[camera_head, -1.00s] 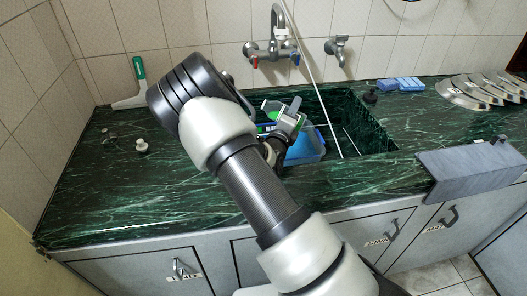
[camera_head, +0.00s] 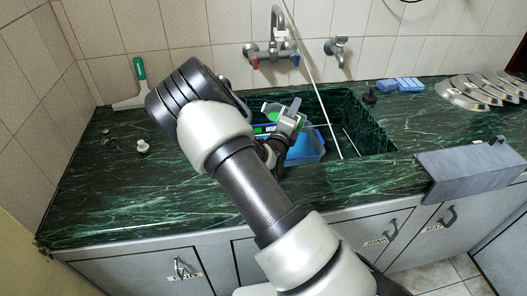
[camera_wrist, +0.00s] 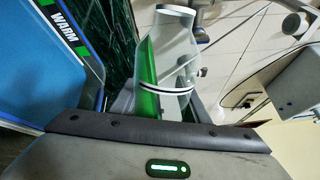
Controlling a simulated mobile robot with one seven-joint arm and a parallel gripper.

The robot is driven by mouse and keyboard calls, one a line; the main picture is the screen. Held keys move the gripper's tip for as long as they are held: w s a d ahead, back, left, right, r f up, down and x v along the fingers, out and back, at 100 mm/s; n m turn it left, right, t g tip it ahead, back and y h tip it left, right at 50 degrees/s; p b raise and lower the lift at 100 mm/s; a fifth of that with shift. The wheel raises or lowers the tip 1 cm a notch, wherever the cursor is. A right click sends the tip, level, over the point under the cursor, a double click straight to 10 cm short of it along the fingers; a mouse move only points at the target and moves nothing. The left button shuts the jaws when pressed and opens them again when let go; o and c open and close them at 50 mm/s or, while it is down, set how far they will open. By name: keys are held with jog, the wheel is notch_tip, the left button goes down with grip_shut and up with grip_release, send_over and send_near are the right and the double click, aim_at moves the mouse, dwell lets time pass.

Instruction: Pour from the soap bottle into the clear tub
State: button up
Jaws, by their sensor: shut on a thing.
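The soap bottle (camera_wrist: 180,65) is see-through with green liquid inside. My gripper (camera_wrist: 160,105) is shut on it. The green lies along one side of the bottle, so the bottle is tipped well over. In the head view a bit of its green (camera_head: 273,114) shows beside my gripper (camera_head: 286,122), above the sink. A see-through tub (camera_head: 305,147), blue inside, stands in the sink below and to the right of the gripper. In the wrist view a blue tub wall with a "WARM" label (camera_wrist: 68,22) fills the left side. I cannot see a stream of soap.
My arm hides part of the sink's left side. A wall tap (camera_head: 272,50) and a thin white pole (camera_head: 318,85) stand behind and over the sink. Blue sponges (camera_head: 400,85) and metal plates (camera_head: 480,92) lie to the right.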

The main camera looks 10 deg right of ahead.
jog(key=shift+d+n+p, duration=0.1)
jog(key=shift+n+p, duration=0.8)
jog(key=shift+p, duration=0.1)
dwell(2.0)
jog(key=m+b, duration=0.1)
jog(key=m, duration=0.2)
jog(key=a+m+b, duration=0.1)
jog(key=m, duration=0.2)
jog(key=w+a+m, duration=0.1)
jog(key=m, duration=0.2)
jog(key=shift+m+b, duration=0.4)
jog(key=m+b, duration=0.1)
jog(key=m, duration=0.1)
jog(key=m+b, duration=0.1)
jog(key=m, duration=0.1)
jog(key=d+m+b, duration=0.1)
jog(key=m, duration=0.2)
jog(key=shift+s+f, duration=0.3)
jog(key=shift+f, duration=0.1)
